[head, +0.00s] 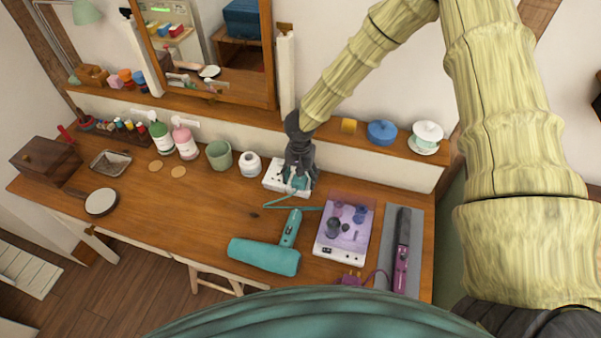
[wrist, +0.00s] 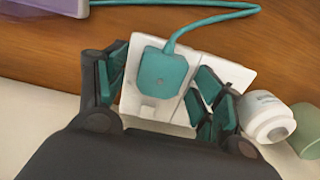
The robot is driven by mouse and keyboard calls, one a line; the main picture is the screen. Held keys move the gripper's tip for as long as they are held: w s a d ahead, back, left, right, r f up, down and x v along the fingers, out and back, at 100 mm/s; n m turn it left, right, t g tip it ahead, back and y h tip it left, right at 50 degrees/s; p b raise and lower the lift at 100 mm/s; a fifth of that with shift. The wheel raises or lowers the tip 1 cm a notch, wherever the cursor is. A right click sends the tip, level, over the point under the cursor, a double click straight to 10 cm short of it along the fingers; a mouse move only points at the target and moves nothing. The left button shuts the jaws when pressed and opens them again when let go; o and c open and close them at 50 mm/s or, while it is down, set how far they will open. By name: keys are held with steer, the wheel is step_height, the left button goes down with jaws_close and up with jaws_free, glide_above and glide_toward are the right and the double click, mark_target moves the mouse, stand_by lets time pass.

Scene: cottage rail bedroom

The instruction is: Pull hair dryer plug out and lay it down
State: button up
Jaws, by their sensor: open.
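The teal hair dryer (head: 265,256) lies on the wooden dressing table, its handle pointing to the back. Its teal cord loops back to the teal plug (wrist: 162,68), which sits on the white socket block (wrist: 236,75). The block (head: 272,181) stands near the back of the table. My gripper (head: 298,180) points down over the block. In the wrist view my gripper (wrist: 158,92) is open, with one finger on each side of the plug. Gaps show between the pads and the plug, so I see no grip on it.
A clear-lidded box (head: 342,230) and a purple styling iron (head: 401,255) on a grey mat lie to the right. A white jar (head: 250,164) and a green cup (head: 219,154) stand left of the block. Bare tabletop (head: 200,210) lies left of the dryer.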

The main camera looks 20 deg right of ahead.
mark_target(300, 179)
steer(key=c, duration=1.1)
steer(key=shift+r, duration=0.15)
steer(key=shift+r+p, duration=2.5)
steer(key=shift+p, duration=0.15)
steer(key=shift+r, duration=0.1)
